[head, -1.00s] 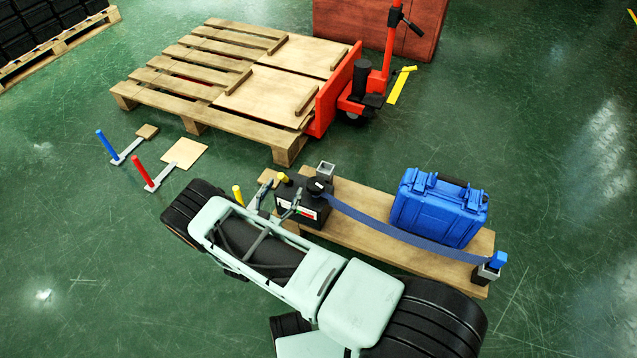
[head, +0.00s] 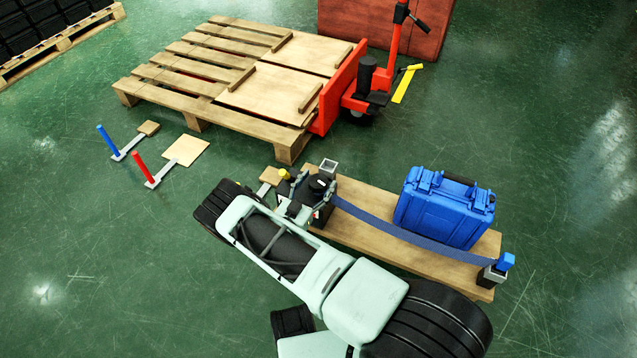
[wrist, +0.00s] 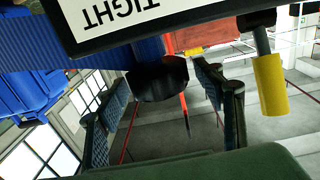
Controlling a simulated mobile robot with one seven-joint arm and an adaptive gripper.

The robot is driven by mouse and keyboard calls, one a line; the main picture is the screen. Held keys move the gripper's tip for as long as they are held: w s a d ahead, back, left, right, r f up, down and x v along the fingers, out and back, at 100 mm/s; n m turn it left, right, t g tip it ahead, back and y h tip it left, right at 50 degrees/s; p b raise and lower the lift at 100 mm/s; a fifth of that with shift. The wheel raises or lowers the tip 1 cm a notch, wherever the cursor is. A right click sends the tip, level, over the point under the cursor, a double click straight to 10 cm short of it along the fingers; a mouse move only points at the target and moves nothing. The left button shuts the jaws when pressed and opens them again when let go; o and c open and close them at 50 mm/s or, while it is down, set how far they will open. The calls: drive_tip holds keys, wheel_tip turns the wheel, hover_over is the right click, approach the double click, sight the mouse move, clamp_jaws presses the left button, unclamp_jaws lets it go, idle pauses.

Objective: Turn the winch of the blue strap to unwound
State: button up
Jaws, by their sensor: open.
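The winch (head: 319,184) of the blue strap is a black box at the left end of a wooden board, partly hidden by my gripper. The blue strap (head: 400,233) runs from it along the board to a post at the right end. In the wrist view the winch's white label (wrist: 120,12) reads TIGHT, upside down. A dark round knob (wrist: 158,80) shows between my fingers; contact cannot be told. A yellow grip (wrist: 270,85) on a dark rod is to the right, outside the fingers; a yellow tip (head: 284,174) shows in the head view. My gripper (head: 308,189) is open at the winch.
A blue case (head: 445,208) stands on the board (head: 350,236) behind the strap. A pallet (head: 200,90) with an orange pallet jack (head: 340,95) is behind. Red (head: 144,168) and blue (head: 107,139) upright handles stand at left. Green floor is clear in front.

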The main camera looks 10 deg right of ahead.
drive_tip(key=shift+w+d, duration=0.2)
drive_tip(key=shift+w, duration=0.05)
drive_tip(key=c, duration=1.2)
drive_tip(key=shift+s+n+t+y, duration=0.1)
drive_tip(key=shift+n+t+y, duration=0.2)
drive_tip(key=shift+y, duration=0.1)
